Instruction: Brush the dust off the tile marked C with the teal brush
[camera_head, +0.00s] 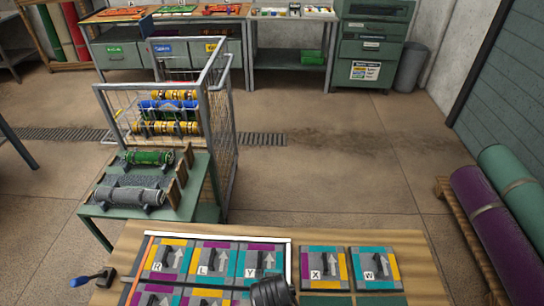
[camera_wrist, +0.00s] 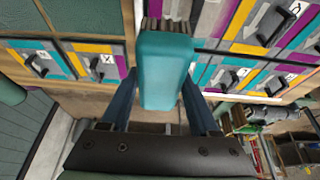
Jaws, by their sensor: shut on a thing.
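My gripper (camera_wrist: 162,88) is shut on the teal brush (camera_wrist: 167,65), whose broad teal body fills the space between the fingers in the wrist view. Its bristles (camera_wrist: 165,28) point away from me, towards the tiles. Whether they touch a tile is not clear. In the head view a dark part of my arm covers part of the lower tile row, and the brush does not show. The framed tiles include R (camera_head: 169,257), L (camera_head: 212,259) and Y (camera_head: 260,261). Lower-row tiles (camera_head: 155,298) are cut off, with no readable letters. I cannot make out C or its dust.
Tiles X (camera_head: 323,264) and W (camera_head: 375,265) lie right of the white-edged frame (camera_head: 290,258). A green rack (camera_head: 150,208) with rolls stands beyond the table. Rolled rugs (camera_head: 495,232) lie at right.

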